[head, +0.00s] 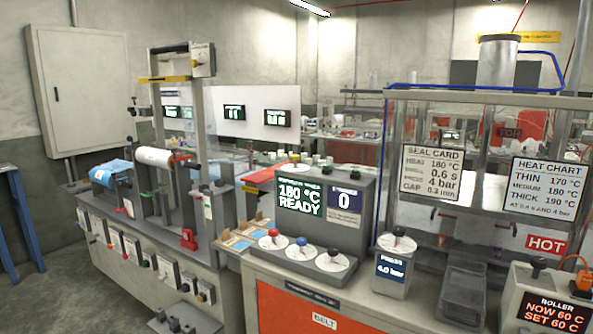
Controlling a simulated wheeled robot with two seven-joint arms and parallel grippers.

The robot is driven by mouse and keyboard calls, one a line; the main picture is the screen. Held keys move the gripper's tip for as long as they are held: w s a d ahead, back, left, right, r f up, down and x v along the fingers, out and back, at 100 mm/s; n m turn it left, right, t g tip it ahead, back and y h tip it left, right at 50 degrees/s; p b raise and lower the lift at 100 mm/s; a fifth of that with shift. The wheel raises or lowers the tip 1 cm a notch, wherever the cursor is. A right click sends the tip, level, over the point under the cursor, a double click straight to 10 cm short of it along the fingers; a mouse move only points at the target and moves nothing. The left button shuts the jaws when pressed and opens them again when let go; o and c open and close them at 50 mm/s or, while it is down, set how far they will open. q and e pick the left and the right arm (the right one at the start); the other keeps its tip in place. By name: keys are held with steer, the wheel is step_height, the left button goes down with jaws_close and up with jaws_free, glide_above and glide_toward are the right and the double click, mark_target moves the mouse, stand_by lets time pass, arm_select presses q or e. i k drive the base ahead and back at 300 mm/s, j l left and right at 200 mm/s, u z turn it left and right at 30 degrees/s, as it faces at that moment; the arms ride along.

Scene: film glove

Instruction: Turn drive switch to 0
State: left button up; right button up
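I cannot make out a label reading drive on any switch. Several small switch boxes (131,249) line the front of the grey bench at left, and one more box (206,291) with dark knobs sits at their right end. A box with a knob (202,59) is fixed at the top of the roll frame. The grey console (367,202) shows "180 °C READY" and "0", with three dials (302,248) on its sloped front. A pressure box (394,264) reads 4.0 bar. The switch settings are too small to read. Neither of my grippers is in view.
A white roll (155,157) and a blue roll (108,172) sit on the left bench. A sealing machine with cards and a HOT sign (545,245) stands at right, beside a roller box (551,312). A blue frame (25,222) stands far left. Floor (50,285) is clear at lower left.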

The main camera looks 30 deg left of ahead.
mark_target(295, 158)
steer(key=i+j, duration=0.1)
steer(key=j, duration=0.3)
steer(key=i+j, duration=0.1)
steer(key=j, duration=0.25)
steer(key=i+j, duration=0.1)
steer(key=j, duration=0.3)
steer(key=i+j, duration=0.1)
steer(key=j, duration=0.25)
steer(key=i+j, duration=0.1)
steer(key=j, duration=0.3)
